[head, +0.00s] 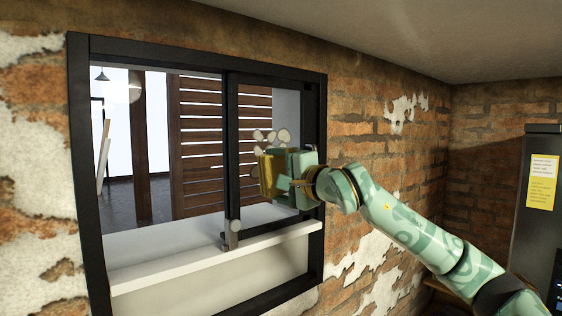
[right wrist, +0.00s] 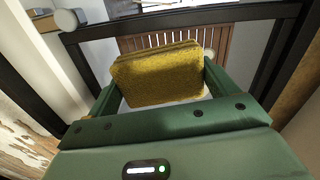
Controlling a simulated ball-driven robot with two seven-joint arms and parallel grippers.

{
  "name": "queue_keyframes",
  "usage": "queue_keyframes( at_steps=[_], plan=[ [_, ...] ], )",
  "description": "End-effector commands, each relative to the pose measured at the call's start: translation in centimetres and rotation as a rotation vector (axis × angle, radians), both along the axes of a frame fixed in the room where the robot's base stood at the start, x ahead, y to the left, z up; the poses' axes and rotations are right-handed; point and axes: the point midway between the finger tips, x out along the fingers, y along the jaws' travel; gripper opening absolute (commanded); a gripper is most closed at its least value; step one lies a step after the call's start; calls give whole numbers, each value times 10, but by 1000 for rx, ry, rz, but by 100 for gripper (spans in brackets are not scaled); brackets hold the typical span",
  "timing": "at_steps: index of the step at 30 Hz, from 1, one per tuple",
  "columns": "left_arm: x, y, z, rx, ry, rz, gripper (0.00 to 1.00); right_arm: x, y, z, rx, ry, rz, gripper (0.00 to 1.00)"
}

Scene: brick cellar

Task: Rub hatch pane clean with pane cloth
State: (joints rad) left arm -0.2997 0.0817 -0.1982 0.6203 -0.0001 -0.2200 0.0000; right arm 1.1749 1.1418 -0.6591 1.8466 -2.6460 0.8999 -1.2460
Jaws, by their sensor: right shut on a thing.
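The hatch pane (head: 256,108) is a clear glass panel in a dark frame, on the right side of the wall hatch. Several pale round smudges (head: 270,136) show on it, just above the cloth. The pane cloth (head: 268,176) is a yellow, folded pad, also seen in the right wrist view (right wrist: 158,76). My right gripper (head: 285,178) is shut on the cloth and holds it in front of the pane. I cannot tell whether the cloth touches the glass. The gripper and cloth hide part of the pane. My left gripper is in neither view.
The dark hatch frame (head: 84,170) surrounds the opening in the brick wall. A white sill (head: 160,240) runs along its bottom. A grey knob (head: 234,226) sits low on the pane's frame. A dark cabinet (head: 536,220) with a yellow note stands at the right.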

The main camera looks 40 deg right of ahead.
Motion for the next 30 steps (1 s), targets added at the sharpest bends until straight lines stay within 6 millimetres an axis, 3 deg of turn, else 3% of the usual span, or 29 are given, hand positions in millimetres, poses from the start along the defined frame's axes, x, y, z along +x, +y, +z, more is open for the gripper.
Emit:
queue_keyframes(
  at_steps=[7, 19, 30],
  plan=[
    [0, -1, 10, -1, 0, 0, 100, 8, -6, 13, 4, -19, -10, 68],
    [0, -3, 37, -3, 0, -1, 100, 51, -3, 13, 3, -17, -9, 68],
    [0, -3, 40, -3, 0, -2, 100, 59, -2, 9, 1, -17, -9, 68]
  ],
)
